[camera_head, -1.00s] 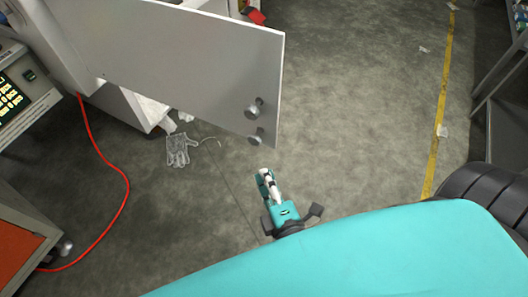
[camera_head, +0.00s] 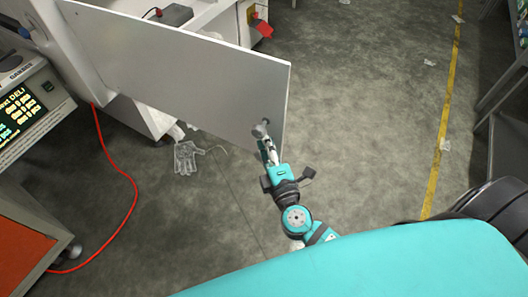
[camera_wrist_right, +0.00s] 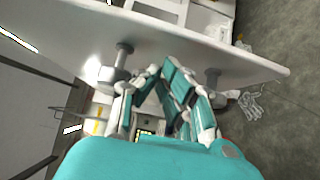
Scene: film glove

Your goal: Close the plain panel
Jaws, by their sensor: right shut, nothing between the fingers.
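The plain panel (camera_head: 180,75) is a flat light-grey door swung open from the white cabinet at the left in the head view. One round metal knob (camera_head: 261,128) shows near its lower free corner. My right gripper (camera_head: 267,146) is at that corner, shut and empty, and hides part of it. In the right wrist view the panel (camera_wrist_right: 240,67) stretches across, with a knob (camera_wrist_right: 122,60) left of the shut fingers (camera_wrist_right: 168,75) and another (camera_wrist_right: 212,80) right of them. I cannot tell whether the fingers touch the panel. My left gripper is not in view.
A clear film glove (camera_head: 185,157) lies on the floor below the panel. A red cable (camera_head: 128,190) curves over the floor at left, near a machine with a lit display (camera_head: 20,108). The floor (camera_head: 360,110) right of the panel is open up to a yellow line (camera_head: 440,130).

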